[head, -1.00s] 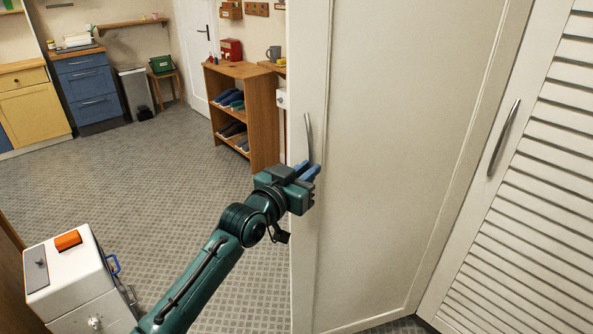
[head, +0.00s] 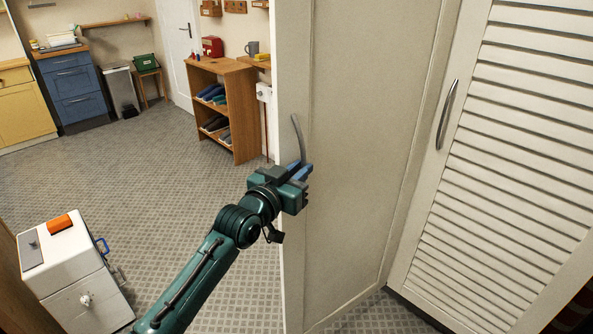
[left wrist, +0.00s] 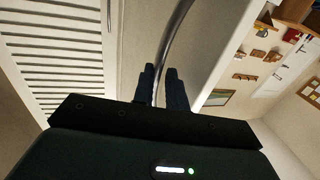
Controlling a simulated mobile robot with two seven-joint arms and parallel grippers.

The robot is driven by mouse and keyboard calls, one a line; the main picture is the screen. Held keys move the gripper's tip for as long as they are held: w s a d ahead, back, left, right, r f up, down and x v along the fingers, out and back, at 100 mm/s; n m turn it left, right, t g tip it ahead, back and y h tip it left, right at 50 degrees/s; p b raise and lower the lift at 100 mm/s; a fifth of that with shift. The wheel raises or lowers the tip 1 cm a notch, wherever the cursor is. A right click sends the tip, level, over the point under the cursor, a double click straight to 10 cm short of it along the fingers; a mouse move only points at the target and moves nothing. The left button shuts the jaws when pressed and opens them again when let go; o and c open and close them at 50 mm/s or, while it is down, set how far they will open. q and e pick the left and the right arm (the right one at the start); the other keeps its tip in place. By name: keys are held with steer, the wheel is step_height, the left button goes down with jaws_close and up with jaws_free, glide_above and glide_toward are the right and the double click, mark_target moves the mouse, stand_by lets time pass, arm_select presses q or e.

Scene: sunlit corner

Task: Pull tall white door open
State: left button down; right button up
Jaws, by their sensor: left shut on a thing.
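The tall white door (head: 355,150) stands ajar in the head view, seen at a slant, with its free edge to the left. Its curved metal handle (head: 298,137) is near that edge. My left gripper (head: 300,170) is shut on the lower part of the handle, its blue fingers against the door side. In the left wrist view the handle (left wrist: 174,45) runs up from between the two dark fingertips (left wrist: 160,75). My right gripper is in neither view.
A louvred white door (head: 510,150) with its own handle adjoins on the right. A wooden shoe shelf (head: 243,110) stands beyond the door's edge. A white cabinet (head: 75,275) with an orange item (head: 60,223) on top stands at lower left. The tiled floor between is clear.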

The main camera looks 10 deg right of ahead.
arm_select(q)
steer(key=shift+s+d+r, duration=0.25)
steer(key=shift+d+r, duration=0.05)
steer(key=c, duration=1.8)
jaws_free()
steer(key=shift+c, duration=0.2)
steer(key=shift+o, duration=1.4)
steer(key=shift+w+d+f, duration=0.15)
steer(key=shift+d, duration=0.05)
steer(key=shift+o, duration=0.8)
steer(key=shift+a+f, duration=0.1)
steer(key=shift+a, duration=0.1)
steer(key=b+v, duration=0.1)
steer(key=v, duration=1.2)
